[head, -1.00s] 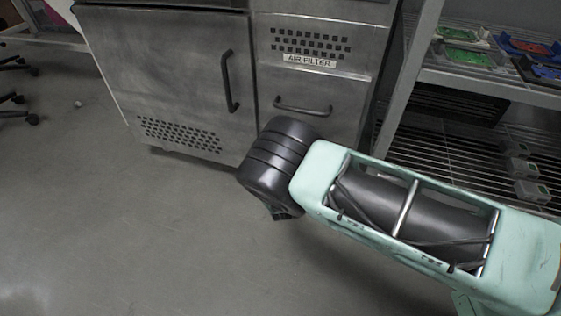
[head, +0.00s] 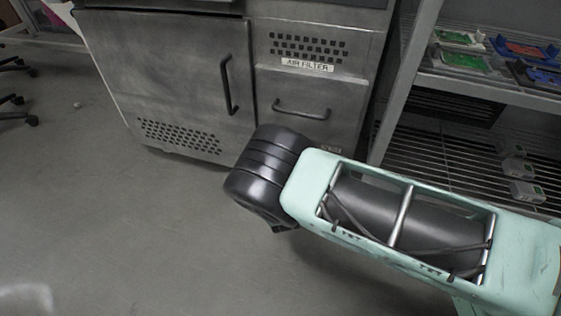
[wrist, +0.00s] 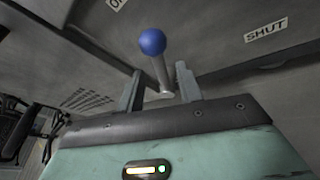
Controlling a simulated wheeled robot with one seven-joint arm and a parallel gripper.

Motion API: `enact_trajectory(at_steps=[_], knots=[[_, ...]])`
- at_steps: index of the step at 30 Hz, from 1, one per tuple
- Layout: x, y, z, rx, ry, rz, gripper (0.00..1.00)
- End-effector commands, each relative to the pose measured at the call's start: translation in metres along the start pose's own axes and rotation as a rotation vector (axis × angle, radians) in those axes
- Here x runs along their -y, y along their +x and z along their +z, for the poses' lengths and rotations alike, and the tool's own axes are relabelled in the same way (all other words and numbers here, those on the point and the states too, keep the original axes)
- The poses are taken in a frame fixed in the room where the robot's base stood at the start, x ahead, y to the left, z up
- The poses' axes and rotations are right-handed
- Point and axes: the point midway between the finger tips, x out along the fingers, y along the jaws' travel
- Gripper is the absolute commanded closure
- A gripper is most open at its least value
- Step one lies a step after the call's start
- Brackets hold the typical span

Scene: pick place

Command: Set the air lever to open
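The air lever (wrist: 160,73) shows in the wrist view as a grey rod with a blue ball knob (wrist: 152,42). It stands between a label beginning with O (wrist: 116,3), cut off at the upper left, and a SHUT label (wrist: 266,31) at the right. My gripper (wrist: 157,82) is open. Its two fingers appear on either side of the lever's rod, with a visible gap to each. Contact and exact depth cannot be told. In the head view the lever and the fingers are not visible.
A grey metal cabinet (head: 180,85) with an AIR FILTER label (head: 307,65) and bar handles stands ahead. A metal rack (head: 480,80) with circuit boards (head: 467,60) is at the right. A pale blurred shape shows at the bottom left.

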Motion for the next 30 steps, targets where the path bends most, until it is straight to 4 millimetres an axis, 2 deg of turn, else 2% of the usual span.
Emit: enact_trajectory(at_steps=[1,9,15,21,30], knots=[[-0.004,-0.015,0.003,-0.004,-0.003,0.002,0.64],[-0.003,-0.079,0.003,-0.004,-0.003,0.002,0.64],[-0.002,-0.117,0.002,-0.003,-0.003,0.002,0.64],[-0.001,-0.136,0.000,-0.002,-0.001,0.001,0.64],[0.000,-0.139,-0.001,-0.001,0.000,0.001,0.64]])
